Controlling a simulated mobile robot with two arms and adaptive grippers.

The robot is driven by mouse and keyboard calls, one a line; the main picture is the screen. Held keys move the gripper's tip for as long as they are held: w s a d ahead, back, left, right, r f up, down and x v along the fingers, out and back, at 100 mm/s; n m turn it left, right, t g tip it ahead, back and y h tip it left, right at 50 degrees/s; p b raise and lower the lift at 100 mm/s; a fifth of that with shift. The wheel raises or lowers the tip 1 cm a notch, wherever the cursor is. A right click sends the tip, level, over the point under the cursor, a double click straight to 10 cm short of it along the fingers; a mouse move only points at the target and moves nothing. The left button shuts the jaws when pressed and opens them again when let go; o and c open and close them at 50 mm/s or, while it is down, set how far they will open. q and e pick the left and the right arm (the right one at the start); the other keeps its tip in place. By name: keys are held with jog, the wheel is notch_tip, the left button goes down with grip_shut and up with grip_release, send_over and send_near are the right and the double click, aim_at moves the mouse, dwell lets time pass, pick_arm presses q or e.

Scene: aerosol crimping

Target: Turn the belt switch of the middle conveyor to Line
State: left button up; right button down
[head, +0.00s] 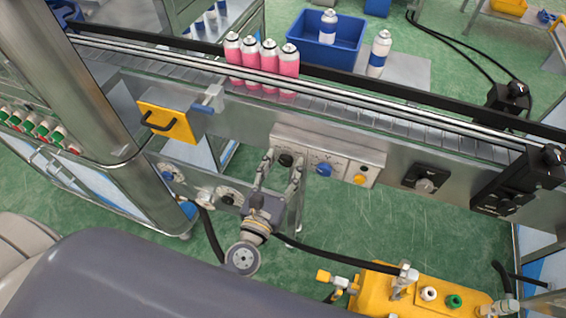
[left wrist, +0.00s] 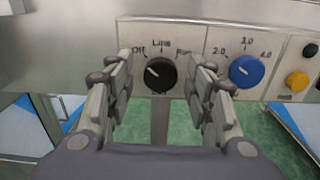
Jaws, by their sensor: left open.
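The belt switch is a black round knob (left wrist: 160,75) on a light metal panel (left wrist: 206,52) in the left wrist view. Its labels read Off, Line and a third word partly hidden by a finger. Its white mark points up and left, towards Off. In the head view the knob (head: 286,160) sits at the left end of the panel on the conveyor's (head: 240,125) front side. My left gripper (head: 283,163) is open, with its fingers on either side of the knob; I cannot tell whether they touch it. The right gripper is out of view.
A blue knob (left wrist: 247,71) and a yellow button (left wrist: 297,81) are right of the switch. Several pink cans (head: 262,64) stand on the belt. A yellow handled plate (head: 168,122) is on the left. A yellow machine (head: 378,285) stands at lower right.

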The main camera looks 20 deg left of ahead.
pick_arm(q)
jog(key=shift+w, duration=0.1)
jog(key=c, duration=1.1)
jog(key=shift+o, duration=0.2)
jog(key=shift+m, duration=0.3)
jog(key=m+p, duration=0.2)
jog(key=m, duration=0.2)
jog(key=shift+r, duration=0.1)
jog(key=m+p, duration=0.2)
jog(key=m, duration=0.2)
jog(key=shift+m, duration=0.7)
